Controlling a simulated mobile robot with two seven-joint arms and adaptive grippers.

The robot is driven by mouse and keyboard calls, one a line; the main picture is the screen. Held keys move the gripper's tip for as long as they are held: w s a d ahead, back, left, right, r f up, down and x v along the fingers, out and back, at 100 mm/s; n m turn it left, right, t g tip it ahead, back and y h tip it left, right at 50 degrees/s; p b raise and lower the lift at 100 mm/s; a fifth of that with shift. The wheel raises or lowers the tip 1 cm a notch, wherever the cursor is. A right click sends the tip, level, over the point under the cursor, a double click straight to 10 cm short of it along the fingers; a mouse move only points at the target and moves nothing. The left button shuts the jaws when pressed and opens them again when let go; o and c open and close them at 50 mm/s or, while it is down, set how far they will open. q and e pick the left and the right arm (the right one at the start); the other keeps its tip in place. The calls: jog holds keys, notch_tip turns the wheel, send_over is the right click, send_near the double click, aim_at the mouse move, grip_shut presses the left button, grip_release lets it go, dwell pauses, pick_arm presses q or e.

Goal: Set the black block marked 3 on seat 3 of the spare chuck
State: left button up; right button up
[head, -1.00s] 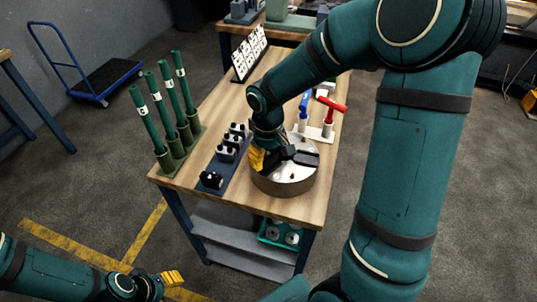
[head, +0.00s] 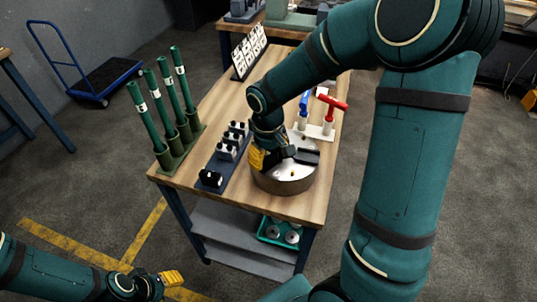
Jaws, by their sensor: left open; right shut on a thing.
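The spare chuck (head: 284,186) is a round metal drum with a bright top, near the front right of the wooden table. My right gripper (head: 272,156) is over the chuck's top, with a yellow finger pad at its left. It is shut on a dark block (head: 306,157), which juts out to the right over the chuck face. I cannot read a mark on the block or tell whether it touches the chuck. The gripper and block hide part of the chuck's top, and its seat numbers are not readable. My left gripper (head: 172,278) is open, low at the bottom left, away from the table.
A dark rack (head: 236,170) with several blocks stands left of the chuck. Green holders with upright dark green rods (head: 144,118) line the table's left edge. A white stand with a blue handle (head: 304,103) and a red handle (head: 332,103) is behind the chuck.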

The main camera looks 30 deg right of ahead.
jog(key=shift+f, duration=0.15)
jog(key=o, duration=1.4)
notch_tip(320, 180, up, 12)
jog(key=shift+a+r, duration=0.1)
jog(key=shift+a, duration=0.05)
